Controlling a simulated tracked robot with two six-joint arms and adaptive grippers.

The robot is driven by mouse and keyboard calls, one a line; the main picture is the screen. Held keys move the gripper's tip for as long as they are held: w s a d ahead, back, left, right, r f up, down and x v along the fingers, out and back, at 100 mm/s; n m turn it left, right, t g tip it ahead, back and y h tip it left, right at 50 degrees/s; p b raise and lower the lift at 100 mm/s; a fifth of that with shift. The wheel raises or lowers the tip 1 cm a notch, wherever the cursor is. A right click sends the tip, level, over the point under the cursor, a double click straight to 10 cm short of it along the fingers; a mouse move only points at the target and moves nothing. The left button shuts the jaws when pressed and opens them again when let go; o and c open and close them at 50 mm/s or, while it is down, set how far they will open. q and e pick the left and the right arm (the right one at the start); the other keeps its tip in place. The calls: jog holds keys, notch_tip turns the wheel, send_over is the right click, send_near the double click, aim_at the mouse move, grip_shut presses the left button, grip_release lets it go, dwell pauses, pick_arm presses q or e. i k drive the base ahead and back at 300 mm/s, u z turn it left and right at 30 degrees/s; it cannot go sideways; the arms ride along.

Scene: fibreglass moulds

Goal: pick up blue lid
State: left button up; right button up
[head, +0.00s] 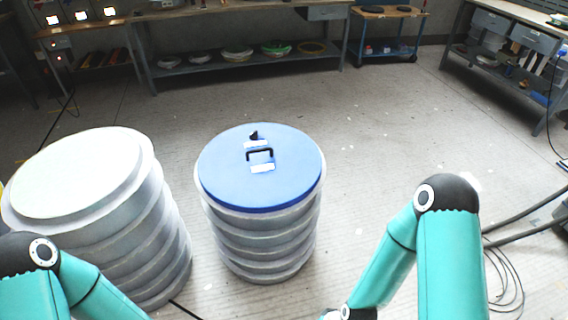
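The blue lid (228,178) lies flat on top of a ribbed grey-white barrel (264,243) in the middle of the head view. It has a dark handle (260,155) near its centre, with white labels beside it and a small black part behind it. My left arm enters at the bottom left and my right arm at the bottom right. Both arms bend down out of the frame, and neither gripper's fingers can be seen. Nothing of mine touches the lid.
A second, larger ribbed barrel with a white top (78,172) stands close on the left. Workbenches (240,60) line the back, with another bench (510,40) and a small cart (388,30) at the right. Cables (515,270) lie on the floor at right. The floor behind the barrels is open.

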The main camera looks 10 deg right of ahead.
aim_at(275, 172)
jog(key=u, duration=0.15)
jog(key=i, duration=0.9)
jog(key=z, duration=0.2)
jog(key=k, duration=0.75)
jog(key=u, duration=0.25)
jog(key=i, duration=0.85)
jog(key=z, duration=0.05)
